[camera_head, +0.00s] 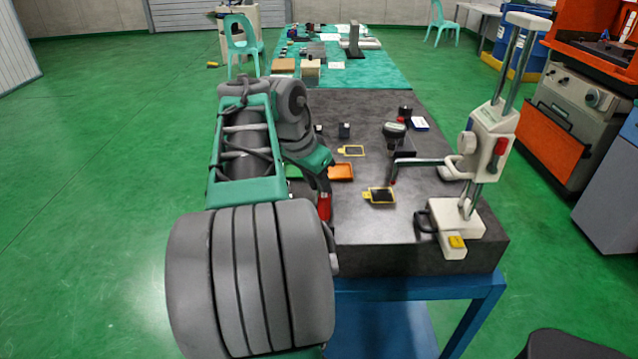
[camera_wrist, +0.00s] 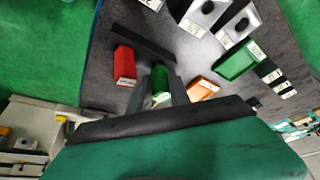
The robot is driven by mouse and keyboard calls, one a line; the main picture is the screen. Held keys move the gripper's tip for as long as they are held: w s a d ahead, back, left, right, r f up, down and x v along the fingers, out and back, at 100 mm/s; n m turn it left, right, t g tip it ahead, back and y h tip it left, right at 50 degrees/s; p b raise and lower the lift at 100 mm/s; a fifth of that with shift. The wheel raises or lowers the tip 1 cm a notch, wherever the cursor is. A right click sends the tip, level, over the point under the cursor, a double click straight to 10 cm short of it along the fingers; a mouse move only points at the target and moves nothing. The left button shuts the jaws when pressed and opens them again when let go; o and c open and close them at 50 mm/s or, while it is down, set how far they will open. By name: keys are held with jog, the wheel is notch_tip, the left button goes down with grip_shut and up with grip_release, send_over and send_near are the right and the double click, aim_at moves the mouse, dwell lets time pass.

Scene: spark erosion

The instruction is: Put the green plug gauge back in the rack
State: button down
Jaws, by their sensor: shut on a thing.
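My gripper (camera_wrist: 160,88) is shut on the green plug gauge (camera_wrist: 160,80) in the wrist view. Only a short green part of the gauge shows between the fingers; its lower end is hidden. In the head view my gripper is at the near left part of the dark table, mostly hidden behind my own arm, and I cannot see the gauge there. A dark bar (camera_wrist: 143,42) lies just beyond the fingers in the wrist view; I cannot tell whether it is the rack.
A red block (camera_wrist: 124,66) is left of the fingers; an orange tray (camera_wrist: 201,89) and a green labelled box (camera_wrist: 237,62) are to the right. On the dark table (camera_head: 370,255), yellow-framed pieces (camera_head: 380,196) lie right of my arm. A tall height gauge (camera_head: 485,140) stands at the right edge.

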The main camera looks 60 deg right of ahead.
jog(key=shift+f, duration=0.2)
jog(key=c, duration=1.1)
grip_release()
jog(key=shift+f, duration=0.1)
jog(key=shift+a, duration=0.1)
jog(key=p+v, duration=0.2)
jog(key=v, duration=0.6)
jog(key=shift+p, duration=0.35)
